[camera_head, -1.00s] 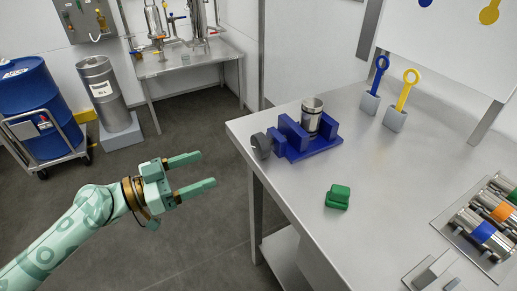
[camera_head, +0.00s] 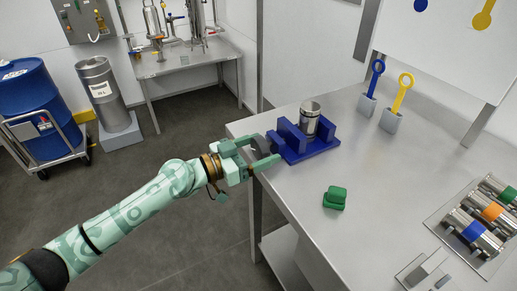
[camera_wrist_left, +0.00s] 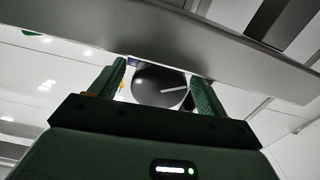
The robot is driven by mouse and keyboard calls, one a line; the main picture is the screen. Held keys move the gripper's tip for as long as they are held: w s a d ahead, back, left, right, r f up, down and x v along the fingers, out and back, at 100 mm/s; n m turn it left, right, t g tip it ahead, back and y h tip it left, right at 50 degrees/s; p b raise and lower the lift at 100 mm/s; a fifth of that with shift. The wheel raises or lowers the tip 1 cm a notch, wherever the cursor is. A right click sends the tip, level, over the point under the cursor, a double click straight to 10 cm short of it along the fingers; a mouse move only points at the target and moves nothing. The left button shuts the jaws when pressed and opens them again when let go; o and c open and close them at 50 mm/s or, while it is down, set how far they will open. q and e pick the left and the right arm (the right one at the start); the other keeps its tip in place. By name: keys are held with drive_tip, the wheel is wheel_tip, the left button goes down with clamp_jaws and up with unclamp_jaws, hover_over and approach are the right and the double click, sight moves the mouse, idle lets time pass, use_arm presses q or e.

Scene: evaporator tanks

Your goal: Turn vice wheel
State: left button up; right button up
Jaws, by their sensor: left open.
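The blue vice (camera_head: 308,149) stands on the left end of the steel table, with a steel cylinder (camera_head: 310,118) upright between its jaws. Its dark grey wheel (camera_head: 260,145) is on the vice's left side. My left gripper (camera_head: 270,150) is open, with its green fingers on either side of the wheel. In the left wrist view the round dark wheel (camera_wrist_left: 160,88) shows between the two fingers (camera_wrist_left: 160,85). I cannot tell whether the fingers touch it. My right gripper is not in view.
A green block (camera_head: 335,198) lies on the table (camera_head: 300,220) in front of the vice. Blue (camera_head: 375,80) and yellow (camera_head: 402,92) ring-topped tools stand in grey holders behind. A tray of banded cylinders (camera_head: 480,222) is at the right. A blue drum (camera_head: 35,105) stands at the far left.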

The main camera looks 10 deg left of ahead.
use_arm(q)
drive_tip(key=c, duration=1)
drive_tip(key=shift+f+n+b, duration=0.1)
drive_tip(key=shift+n+b, duration=0.2)
drive_tip(key=shift+n, duration=1.1)
drive_tip(key=o, duration=1)
